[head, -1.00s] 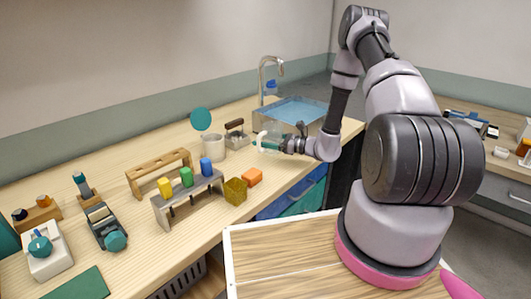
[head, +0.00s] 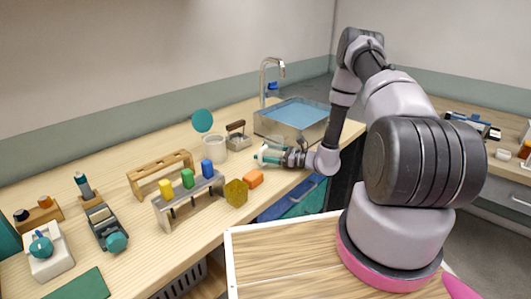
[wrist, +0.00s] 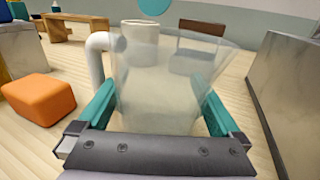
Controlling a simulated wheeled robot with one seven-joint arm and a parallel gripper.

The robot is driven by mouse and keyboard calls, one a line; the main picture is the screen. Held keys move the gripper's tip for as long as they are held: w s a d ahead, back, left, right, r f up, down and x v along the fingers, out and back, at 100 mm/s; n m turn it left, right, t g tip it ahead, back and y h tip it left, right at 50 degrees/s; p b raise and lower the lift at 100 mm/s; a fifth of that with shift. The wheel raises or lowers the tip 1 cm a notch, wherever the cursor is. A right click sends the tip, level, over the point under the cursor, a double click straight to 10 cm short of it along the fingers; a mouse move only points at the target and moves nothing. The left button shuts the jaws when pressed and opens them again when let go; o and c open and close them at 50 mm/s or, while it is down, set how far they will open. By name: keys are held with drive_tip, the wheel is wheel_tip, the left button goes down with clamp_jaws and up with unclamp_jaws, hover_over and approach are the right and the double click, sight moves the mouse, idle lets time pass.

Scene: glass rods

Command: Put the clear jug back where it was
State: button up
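The clear jug (wrist: 165,85) is see-through, wider at the top, with a white handle (wrist: 97,58) on its left side in the wrist view. My gripper (wrist: 160,115) has its two teal fingers against both sides of the jug and holds it upright. In the head view my gripper (head: 268,155) is over the right part of the counter, in front of the sink. The jug is small and faint there, and I cannot tell whether its base touches the counter.
A pale beaker (head: 209,153) and a dark-handled block (head: 237,137) stand behind the jug. An orange block (head: 253,179) and a yellow box (head: 236,193) are near the front edge. The metal sink (head: 291,127) is close on the right. A rack with coloured vials (head: 188,200) stands left.

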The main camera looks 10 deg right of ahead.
sight(282, 154)
drive_tip(key=shift+d+r, duration=0.1)
drive_tip(key=shift+r, duration=0.05)
drive_tip(key=v, duration=1.1)
drive_tip(key=shift+s+d, duration=0.3)
drive_tip(key=s+a+r+n+g+h, duration=0.2)
drive_tip(key=s+a+r+n+g, duration=0.25)
drive_tip(key=r, duration=0.75)
drive_tip(key=s+a+r+n+g+h, duration=0.25)
drive_tip(key=r+n+g, duration=0.25)
drive_tip(key=r+n, duration=0.45)
drive_tip(key=s+d+r+n+t+h, duration=0.2)
drive_tip(key=s+r+n+t+h, duration=0.1)
drive_tip(key=s+r, duration=0.5)
drive_tip(key=s+d+r+n+t+h, duration=0.2)
drive_tip(key=s+r+h, duration=0.4)
drive_tip(key=r, duration=0.7)
drive_tip(key=s+n+t, duration=0.1)
drive_tip(key=s+t, duration=0.1)
drive_tip(key=shift+s, duration=0.35)
drive_tip(key=shift+d+t, duration=0.15)
drive_tip(key=shift+t, duration=0.1)
